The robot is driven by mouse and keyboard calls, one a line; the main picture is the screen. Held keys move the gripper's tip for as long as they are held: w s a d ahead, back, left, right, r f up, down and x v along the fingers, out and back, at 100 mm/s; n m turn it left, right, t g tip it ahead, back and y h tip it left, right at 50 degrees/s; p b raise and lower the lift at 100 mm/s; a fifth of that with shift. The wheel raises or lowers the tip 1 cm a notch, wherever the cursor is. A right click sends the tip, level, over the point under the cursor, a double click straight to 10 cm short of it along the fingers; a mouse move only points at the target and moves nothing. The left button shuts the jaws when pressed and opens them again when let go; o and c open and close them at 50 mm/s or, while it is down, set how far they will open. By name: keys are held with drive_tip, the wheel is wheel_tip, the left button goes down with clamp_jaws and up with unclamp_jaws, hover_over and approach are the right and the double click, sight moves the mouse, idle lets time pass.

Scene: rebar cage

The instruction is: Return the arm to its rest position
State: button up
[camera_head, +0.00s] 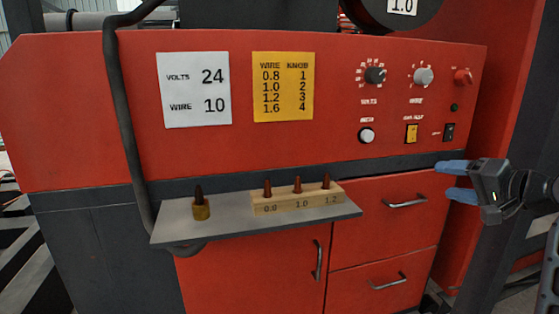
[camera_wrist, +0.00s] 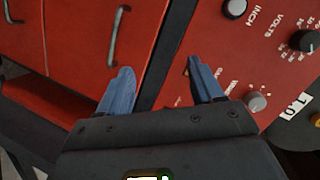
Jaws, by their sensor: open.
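My gripper (camera_head: 457,181) is at the right of the head view, in front of the red machine (camera_head: 110,110). Its two blue fingers point left and stand apart, with nothing between them. In the wrist view my gripper (camera_wrist: 162,92) is also open and empty, with the machine's drawer front and control panel beyond the fingers. The forearm runs out of the head view at the right edge. The fingers appear close to the dark strip below the panel; I cannot tell the exact gap.
A grey shelf (camera_head: 230,228) juts from the machine, carrying a wooden block (camera_head: 298,198) with several tips and a brass piece (camera_head: 201,208). A black cable (camera_head: 122,120) hangs at left. Knobs and switches (camera_head: 411,132) sit above my gripper. Drawer handles (camera_head: 404,201) stick out below.

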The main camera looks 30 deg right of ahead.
drive_tip(key=s+a+f+n+g+h, duration=0.1)
drive_tip(key=s+a+f, duration=0.1)
drive_tip(key=a+f, duration=0.6)
drive_tip(key=s+a+f+g+h, duration=0.1)
drive_tip(key=s+a+f, duration=0.1)
drive_tip(key=a+f, duration=0.65)
drive_tip(key=s+a+f+n, duration=0.4)
drive_tip(key=s+a+f, duration=0.3)
drive_tip(key=s+a, duration=0.25)
drive_tip(key=s+a+r+n+t+y, duration=0.1)
drive_tip(key=s+a+r+n, duration=0.2)
drive_tip(key=s, duration=0.5)
drive_tip(key=s+a+r+n+t+y, duration=0.1)
drive_tip(key=s+a+r+n, duration=0.3)
drive_tip(key=s+a, duration=0.4)
drive_tip(key=shift+s+n+y, duration=0.6)
drive_tip(key=shift+s, duration=0.15)
drive_tip(key=shift+f, duration=0.1)
